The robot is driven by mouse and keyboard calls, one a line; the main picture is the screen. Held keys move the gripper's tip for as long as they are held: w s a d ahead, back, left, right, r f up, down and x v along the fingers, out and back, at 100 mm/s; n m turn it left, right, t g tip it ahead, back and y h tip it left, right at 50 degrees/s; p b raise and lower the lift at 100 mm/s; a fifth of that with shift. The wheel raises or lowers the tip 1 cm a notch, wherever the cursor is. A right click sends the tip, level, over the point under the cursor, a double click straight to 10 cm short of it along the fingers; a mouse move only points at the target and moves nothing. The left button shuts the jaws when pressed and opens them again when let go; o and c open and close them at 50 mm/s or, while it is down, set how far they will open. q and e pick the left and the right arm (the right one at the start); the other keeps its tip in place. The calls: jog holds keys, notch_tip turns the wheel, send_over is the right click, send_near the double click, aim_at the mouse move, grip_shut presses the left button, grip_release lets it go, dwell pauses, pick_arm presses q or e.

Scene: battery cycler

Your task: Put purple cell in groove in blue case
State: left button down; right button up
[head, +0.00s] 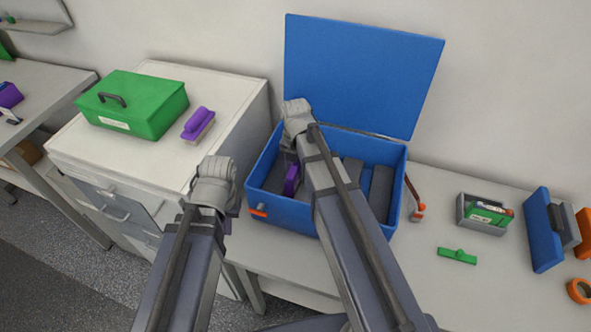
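The blue case (263,182) stands open on the bench with its lid raised against the wall. A purple block (292,180), which looks like the purple cell, stands upright inside it at the left, among dark grey blocks or dividers. My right gripper (289,152) reaches into the left part of the case, just above the purple block. Its fingers are mostly hidden by my wrist, so I cannot tell whether they touch the block. The grooves are largely hidden by my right arm. My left gripper (231,203) hangs in front of the white cabinet, left of the case; its fingers are hidden.
A green toolbox (135,105) and a purple-topped item (198,123) sit on the white cabinet (80,150). Right of the case are a screwdriver-like tool (416,205), a grey tray (482,226), a green piece (457,256) and a blue block (541,230).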

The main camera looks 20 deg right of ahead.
jog(key=o, duration=0.4)
jog(key=shift+c, duration=0.2)
jog(key=shift+r, duration=0.2)
notch_tip(320, 180, up, 12)
jog(key=p, duration=1.2)
